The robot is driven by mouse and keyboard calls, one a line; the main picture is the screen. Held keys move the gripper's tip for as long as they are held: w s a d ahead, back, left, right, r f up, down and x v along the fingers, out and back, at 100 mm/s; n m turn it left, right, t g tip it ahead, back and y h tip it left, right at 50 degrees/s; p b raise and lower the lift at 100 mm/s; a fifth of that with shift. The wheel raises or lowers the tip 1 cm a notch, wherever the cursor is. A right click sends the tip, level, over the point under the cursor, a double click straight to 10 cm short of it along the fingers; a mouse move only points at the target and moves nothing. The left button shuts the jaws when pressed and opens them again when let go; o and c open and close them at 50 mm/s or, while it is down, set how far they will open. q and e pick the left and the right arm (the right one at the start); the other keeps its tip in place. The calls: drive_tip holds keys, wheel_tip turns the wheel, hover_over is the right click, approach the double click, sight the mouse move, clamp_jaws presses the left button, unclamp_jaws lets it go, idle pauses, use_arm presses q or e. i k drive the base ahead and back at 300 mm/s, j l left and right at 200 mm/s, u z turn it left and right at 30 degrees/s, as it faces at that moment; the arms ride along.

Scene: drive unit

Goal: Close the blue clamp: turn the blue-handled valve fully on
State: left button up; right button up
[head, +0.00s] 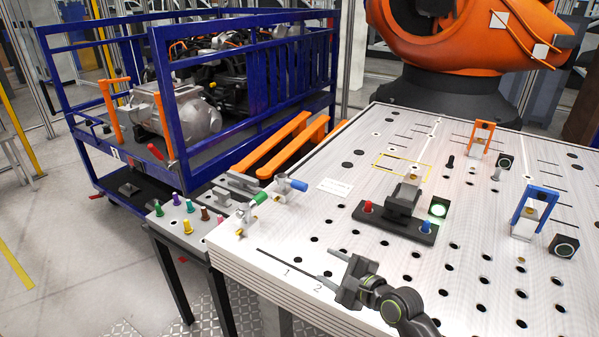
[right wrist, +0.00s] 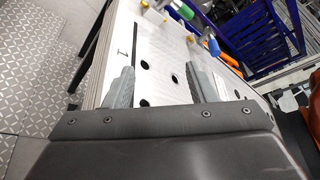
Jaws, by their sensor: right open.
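The blue-handled valve is a small grey metal fitting with a blue handle (head: 292,183) at the table's far left edge. Its blue handle also shows in the right wrist view (right wrist: 212,46). The blue clamp (head: 534,205) is a blue frame over a light block at the right of the table. My right gripper (head: 326,265) is open and empty over the table's front left edge, near the printed 2. In the right wrist view its two fingers (right wrist: 160,75) are spread, with the valve beyond them and apart. My left gripper is not in view.
A green-handled valve (head: 257,199) sits beside the blue one. A dark fixture (head: 405,205) with red and blue buttons and a lit green lamp (head: 438,209) stands mid-table. An orange clamp (head: 482,138) is farther back. Colored pegs stand on a side plate (head: 175,225). A blue cage cart (head: 190,80) is behind.

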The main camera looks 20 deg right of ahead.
sight(282, 178)
drive_tip(key=i+l, duration=0.6)
drive_tip(key=i, duration=0.25)
